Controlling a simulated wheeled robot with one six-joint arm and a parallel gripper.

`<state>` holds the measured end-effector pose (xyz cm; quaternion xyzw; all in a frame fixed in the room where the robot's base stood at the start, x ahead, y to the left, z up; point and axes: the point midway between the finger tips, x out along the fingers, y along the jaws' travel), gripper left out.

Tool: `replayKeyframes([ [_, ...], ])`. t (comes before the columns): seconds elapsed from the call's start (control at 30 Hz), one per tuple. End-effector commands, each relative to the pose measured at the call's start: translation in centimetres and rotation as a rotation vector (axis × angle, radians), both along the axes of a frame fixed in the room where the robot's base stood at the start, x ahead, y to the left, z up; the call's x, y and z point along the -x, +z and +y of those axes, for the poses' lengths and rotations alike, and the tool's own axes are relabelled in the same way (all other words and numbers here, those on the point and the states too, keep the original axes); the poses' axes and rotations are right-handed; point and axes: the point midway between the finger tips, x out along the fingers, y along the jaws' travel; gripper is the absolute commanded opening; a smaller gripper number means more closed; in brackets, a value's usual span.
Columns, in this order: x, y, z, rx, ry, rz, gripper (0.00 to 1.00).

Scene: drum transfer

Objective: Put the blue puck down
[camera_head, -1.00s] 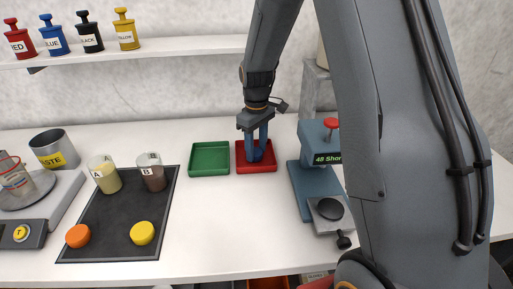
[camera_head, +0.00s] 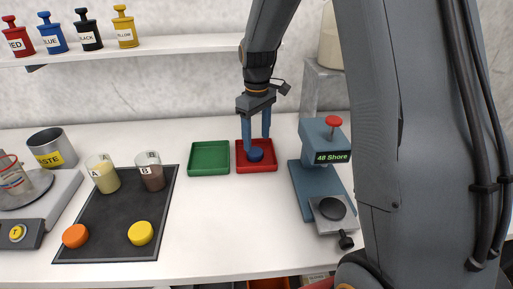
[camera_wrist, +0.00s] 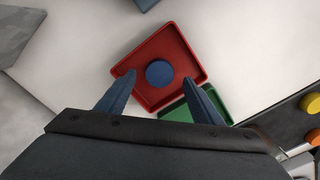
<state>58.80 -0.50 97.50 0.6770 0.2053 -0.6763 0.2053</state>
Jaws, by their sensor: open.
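The blue puck (camera_head: 256,154) lies in the red tray (camera_head: 270,167), near its middle. In the wrist view the puck (camera_wrist: 159,73) sits flat on the floor of the red tray (camera_wrist: 186,50), clear of the walls. My gripper (camera_head: 257,137) is open above the red tray, with its blue fingers spread. In the wrist view my gripper (camera_wrist: 160,92) shows one finger on each side, both apart from the puck. Nothing is held between them.
A green tray (camera_head: 209,172) stands left of the red one. The hardness tester (camera_head: 325,160), reading 48 Shore, stands to the right. A dark mat (camera_head: 110,237) with cups A and B, an orange puck (camera_head: 75,236) and a yellow puck (camera_head: 141,233) lies left.

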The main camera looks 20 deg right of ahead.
Motion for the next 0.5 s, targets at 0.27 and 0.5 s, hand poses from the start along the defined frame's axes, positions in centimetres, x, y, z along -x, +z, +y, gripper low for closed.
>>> replayKeyframes([
  [0.27, -0.1, 5.3, 0.0, 0.0, 0.0, -0.004, 0.6],
  [0.5, 0.0, 7.2, 0.0, 0.0, 0.0, 0.0, 0.6],
])
